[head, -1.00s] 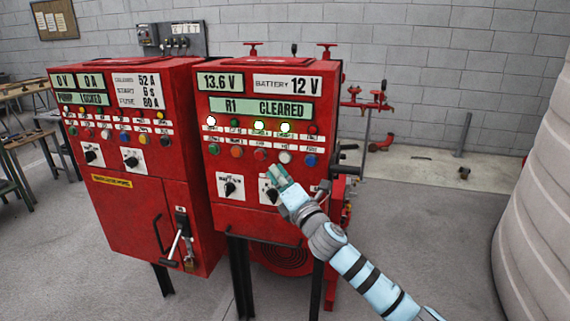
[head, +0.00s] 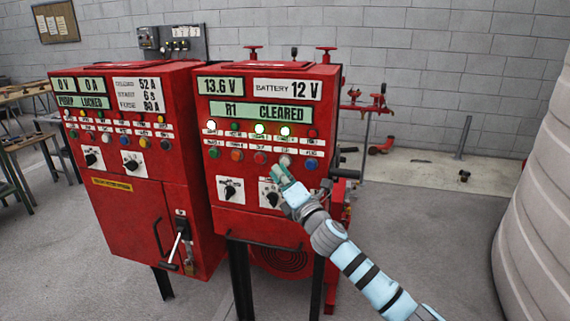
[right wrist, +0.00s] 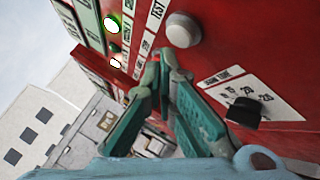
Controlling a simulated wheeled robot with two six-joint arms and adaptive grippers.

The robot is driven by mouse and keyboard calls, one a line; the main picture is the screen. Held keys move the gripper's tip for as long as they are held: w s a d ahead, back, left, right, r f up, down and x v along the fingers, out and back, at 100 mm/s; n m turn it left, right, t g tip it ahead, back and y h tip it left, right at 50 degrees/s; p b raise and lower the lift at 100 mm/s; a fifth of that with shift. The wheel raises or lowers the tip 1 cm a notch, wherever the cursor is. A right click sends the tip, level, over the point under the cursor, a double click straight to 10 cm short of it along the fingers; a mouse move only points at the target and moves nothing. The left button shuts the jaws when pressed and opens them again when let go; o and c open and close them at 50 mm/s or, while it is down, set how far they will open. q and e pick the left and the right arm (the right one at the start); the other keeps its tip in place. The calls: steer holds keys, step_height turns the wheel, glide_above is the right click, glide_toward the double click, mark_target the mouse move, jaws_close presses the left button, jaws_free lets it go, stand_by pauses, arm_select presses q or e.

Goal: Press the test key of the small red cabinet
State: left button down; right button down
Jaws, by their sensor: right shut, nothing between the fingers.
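The small red cabinet (head: 268,225) stands right of centre in the head view. Its display (head: 262,113) reads "R1 CLEARED". A row of coloured keys runs below its lamps. In the right wrist view a round white key (right wrist: 183,30) sits beside a label reading "TEST"; it also shows in the head view (head: 286,160). My right gripper (head: 280,173) is shut and empty, with its tips just below and left of the white key in the head view. In the right wrist view the gripper's tips (right wrist: 164,60) are apart from the key in the picture; the depth gap is unclear. My left gripper is not in view.
A larger red cabinet (head: 130,210) with a lever stands at the left. A dark rotary switch (right wrist: 245,110) sits close to my right gripper. Red piping (head: 370,105) is behind at the right, and a ribbed pale tank (head: 540,210) stands far right.

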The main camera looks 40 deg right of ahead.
stand_by(0.7)
steer(key=shift+w+d, duration=0.3)
steer(key=shift+d, duration=0.05)
steer(key=shift+w+d, duration=0.25)
steer(key=shift+d, duration=0.1)
stand_by(0.6)
steer(key=shift+a, duration=0.1)
steer(key=shift+s+a, duration=0.5)
steer(key=shift+a, duration=0.1)
steer(key=shift+p, duration=0.3)
steer(key=s+a, duration=0.1)
steer(key=a, duration=0.1)
steer(key=s+a+p, duration=0.1)
steer(key=s+a, duration=0.1)
